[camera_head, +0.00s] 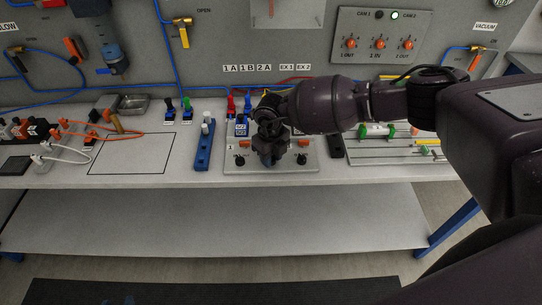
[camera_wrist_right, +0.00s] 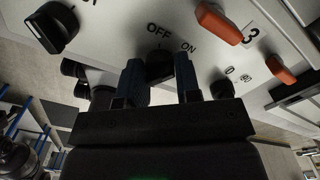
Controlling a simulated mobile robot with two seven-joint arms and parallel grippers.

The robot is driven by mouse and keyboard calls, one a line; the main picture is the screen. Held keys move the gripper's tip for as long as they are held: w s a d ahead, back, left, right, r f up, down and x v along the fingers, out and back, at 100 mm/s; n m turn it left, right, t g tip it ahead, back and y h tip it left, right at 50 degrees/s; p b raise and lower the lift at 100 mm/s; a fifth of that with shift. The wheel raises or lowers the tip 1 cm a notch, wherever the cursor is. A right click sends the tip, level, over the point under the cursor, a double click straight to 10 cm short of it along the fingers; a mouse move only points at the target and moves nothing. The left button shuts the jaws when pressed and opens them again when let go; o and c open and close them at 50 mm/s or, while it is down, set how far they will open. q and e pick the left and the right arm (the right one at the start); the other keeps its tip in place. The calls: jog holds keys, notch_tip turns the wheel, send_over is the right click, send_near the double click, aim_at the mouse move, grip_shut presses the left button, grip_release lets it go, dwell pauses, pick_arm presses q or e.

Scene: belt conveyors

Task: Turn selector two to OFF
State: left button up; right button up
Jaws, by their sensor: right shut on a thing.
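The selector panel (camera_head: 310,165) is a pale plate on the bench with black rotary selectors. My right gripper (camera_head: 271,163) reaches down to the middle of it, between a left selector (camera_head: 240,160) and a right selector (camera_head: 301,159). In the wrist view my right gripper (camera_wrist_right: 160,80) has a finger on each side of the black middle selector knob (camera_wrist_right: 159,65) and is shut on it. The words OFF and ON are printed beside this knob. Its pointer cannot be made out. My left gripper is not in view.
Orange levers (camera_wrist_right: 217,22) and another black knob (camera_wrist_right: 52,28) sit near the right gripper. A blue rack (camera_head: 203,150) stands left of the panel, and a fixture with green parts (camera_head: 378,131) is to the right.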

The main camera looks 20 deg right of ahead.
jog(key=shift+w+n+b, duration=0.1)
jog(key=shift+n+b, duration=0.45)
jog(key=shift+n, duration=0.25)
jog(key=n+b, duration=0.2)
jog(key=n, duration=0.2)
jog(key=n+b, duration=0.2)
jog(key=n, duration=0.1)
jog(key=shift+n, duration=0.3)
jog(key=shift+r+n+b, duration=0.1)
jog(key=shift+n+b, duration=0.4)
jog(key=shift+n, duration=0.8)
jog(key=o, duration=0.9)
